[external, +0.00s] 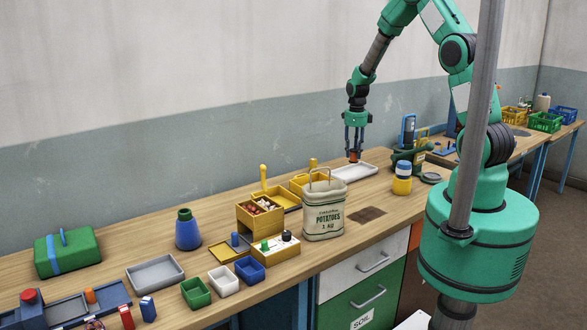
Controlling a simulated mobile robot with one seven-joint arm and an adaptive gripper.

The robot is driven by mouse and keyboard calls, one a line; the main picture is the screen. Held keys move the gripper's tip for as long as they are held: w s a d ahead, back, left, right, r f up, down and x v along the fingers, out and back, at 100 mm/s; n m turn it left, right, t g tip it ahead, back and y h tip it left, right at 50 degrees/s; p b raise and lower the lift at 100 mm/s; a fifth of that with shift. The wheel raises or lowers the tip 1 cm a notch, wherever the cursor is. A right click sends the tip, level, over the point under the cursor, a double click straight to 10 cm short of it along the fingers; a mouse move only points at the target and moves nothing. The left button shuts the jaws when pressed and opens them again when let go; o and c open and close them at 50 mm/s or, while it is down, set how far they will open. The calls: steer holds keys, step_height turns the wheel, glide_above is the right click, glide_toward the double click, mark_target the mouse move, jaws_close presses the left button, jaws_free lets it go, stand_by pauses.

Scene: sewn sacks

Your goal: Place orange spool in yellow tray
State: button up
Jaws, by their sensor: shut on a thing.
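Other yellow open boxes (300,186) stand behind the sack, partly hidden; I cannot tell which is the task's tray.
A potato sack (324,210) stands upright at the middle front. Left of it is a wooden box (260,216) with small items. Small green, white and blue bins (224,281) and a grey tray (155,271) lie further left. A yellow-and-blue jar (402,178) stands right.

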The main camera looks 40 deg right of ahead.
steer(key=s+a+n, duration=0.1)
steer(key=s+a, duration=1)
steer(key=a, duration=0.6)
steer(key=shift+s+f, duration=0.25)
steer(key=shift+f, duration=1.1)
steer(key=shift+s+f, duration=0.2)
steer(key=shift+f, duration=1.15)
steer(key=shift+w, duration=0.1)
steer(key=w, duration=0.5)
steer(key=w+a+f, duration=0.1)
steer(key=w, duration=1)
steer(key=shift+a+f, duration=0.25)
steer(key=shift+a, duration=0.1)
steer(key=shift+s+f, duration=0.1)
steer(key=shift+f, duration=1.65)
steer(key=shift+f, duration=0.2)
